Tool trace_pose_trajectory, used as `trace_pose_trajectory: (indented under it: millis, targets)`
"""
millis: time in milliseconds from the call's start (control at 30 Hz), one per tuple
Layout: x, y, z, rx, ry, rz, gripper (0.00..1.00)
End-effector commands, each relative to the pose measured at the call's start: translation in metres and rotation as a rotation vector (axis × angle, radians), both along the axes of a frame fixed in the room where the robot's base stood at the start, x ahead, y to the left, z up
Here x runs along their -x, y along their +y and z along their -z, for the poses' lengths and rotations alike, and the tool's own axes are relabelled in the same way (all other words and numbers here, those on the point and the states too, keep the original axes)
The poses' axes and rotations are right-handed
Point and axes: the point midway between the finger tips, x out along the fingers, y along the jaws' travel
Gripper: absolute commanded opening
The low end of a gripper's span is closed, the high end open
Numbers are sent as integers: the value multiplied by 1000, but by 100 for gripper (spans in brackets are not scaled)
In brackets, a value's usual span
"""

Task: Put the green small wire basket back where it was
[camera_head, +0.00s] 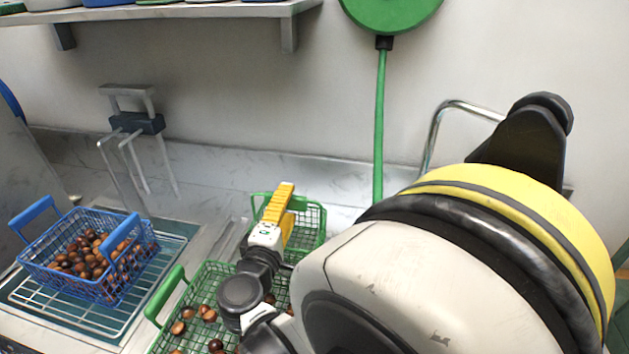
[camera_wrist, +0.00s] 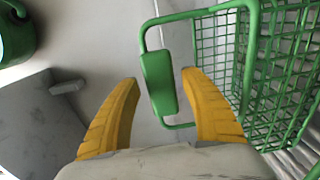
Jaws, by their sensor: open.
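The green small wire basket (camera_head: 312,228) stands on the counter towards the wall, partly hidden behind my gripper (camera_head: 284,190). The part of its inside that shows looks empty. In the wrist view the basket (camera_wrist: 285,80) fills the right side, with its green handle grip (camera_wrist: 160,84) sticking out to the left. My gripper (camera_wrist: 159,76) is open, its yellow fingers on either side of the grip with gaps showing. I cannot tell how deep the grip lies between the fingertips.
A larger green wire basket (camera_head: 172,294) with chestnuts stands in front, partly hidden by my arm. A blue wire basket (camera_head: 62,279) of chestnuts sits on a rack at left. A green hose (camera_head: 379,130) hangs behind; a shelf (camera_head: 170,11) is above.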

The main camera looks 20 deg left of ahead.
Motion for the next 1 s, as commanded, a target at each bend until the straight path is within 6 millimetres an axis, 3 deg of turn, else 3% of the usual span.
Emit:
trace_pose_trajectory:
  millis: [167,600,767,1000]
  targets:
    - [14,0,-4,0,0,-3,53]
    - [105,-10,-6,0,0,-4,53]
    - [118,-13,-6,0,0,-2,53]
    - [119,-14,-5,0,0,0,53]
